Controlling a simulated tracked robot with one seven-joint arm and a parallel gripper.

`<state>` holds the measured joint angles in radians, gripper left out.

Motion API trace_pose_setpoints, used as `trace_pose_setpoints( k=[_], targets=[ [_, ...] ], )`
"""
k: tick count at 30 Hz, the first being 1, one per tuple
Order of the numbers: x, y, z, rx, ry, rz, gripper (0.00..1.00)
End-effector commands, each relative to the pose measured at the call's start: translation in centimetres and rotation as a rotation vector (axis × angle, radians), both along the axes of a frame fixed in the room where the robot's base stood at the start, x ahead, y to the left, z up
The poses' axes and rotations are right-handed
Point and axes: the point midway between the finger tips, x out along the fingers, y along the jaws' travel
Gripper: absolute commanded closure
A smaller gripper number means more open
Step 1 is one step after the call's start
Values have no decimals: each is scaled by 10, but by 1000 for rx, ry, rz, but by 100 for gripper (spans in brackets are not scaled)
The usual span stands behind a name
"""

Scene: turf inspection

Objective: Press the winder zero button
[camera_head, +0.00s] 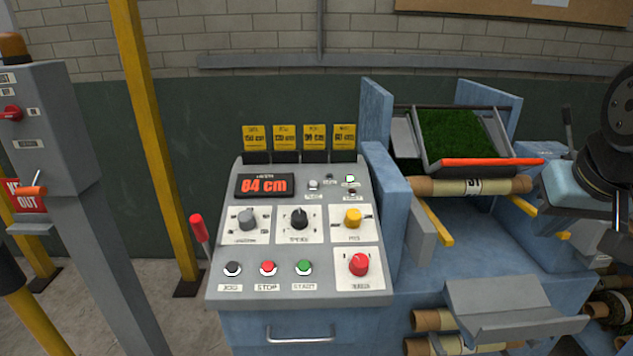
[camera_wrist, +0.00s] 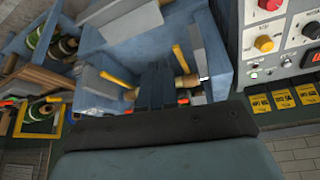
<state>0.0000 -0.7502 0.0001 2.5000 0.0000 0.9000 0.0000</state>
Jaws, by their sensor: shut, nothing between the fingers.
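The grey control panel (camera_head: 225,255) stands in the middle of the head view, with a display (camera_head: 264,186) reading 84 cm in orange. Right of the display are a small pale button (camera_head: 313,185), a lit white lamp or button (camera_head: 350,179) and a small dark button (camera_head: 352,191). Their labels are too small to read, so I cannot tell which one is the winder zero button. The panel's edge also shows upside down at the right of the wrist view (camera_wrist: 308,30). My gripper (camera_wrist: 156,85) is shut and empty, left of the panel there, apart from it.
The blue winder frame (camera_head: 385,210) stands right of the panel, with a turf tray (camera_head: 455,135) and a cardboard roll (camera_head: 470,187). Yellow cards (camera_head: 300,137) stand along the panel's back. A yellow post (camera_head: 155,130) and grey cabinet (camera_head: 60,130) are at the left.

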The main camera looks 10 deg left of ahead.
Motion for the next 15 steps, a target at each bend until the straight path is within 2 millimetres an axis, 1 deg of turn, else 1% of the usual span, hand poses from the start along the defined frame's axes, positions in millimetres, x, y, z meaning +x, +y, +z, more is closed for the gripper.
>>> trace_pose_setpoints(
  k=[2,5,7,8,11,12,14,15],
  targets=[
    [0,0,0,0,0,1,100],
    [8,1,2,-17,-10,21,100],
    [20,4,4,-48,-27,56,100],
    [28,-2,6,-66,-39,81,100],
    [60,5,11,-143,-90,181,100],
    [76,12,13,-179,-117,231,100],
    [100,25,17,-232,-159,313,100],
    [115,36,19,-266,-190,370,100]
  ],
)
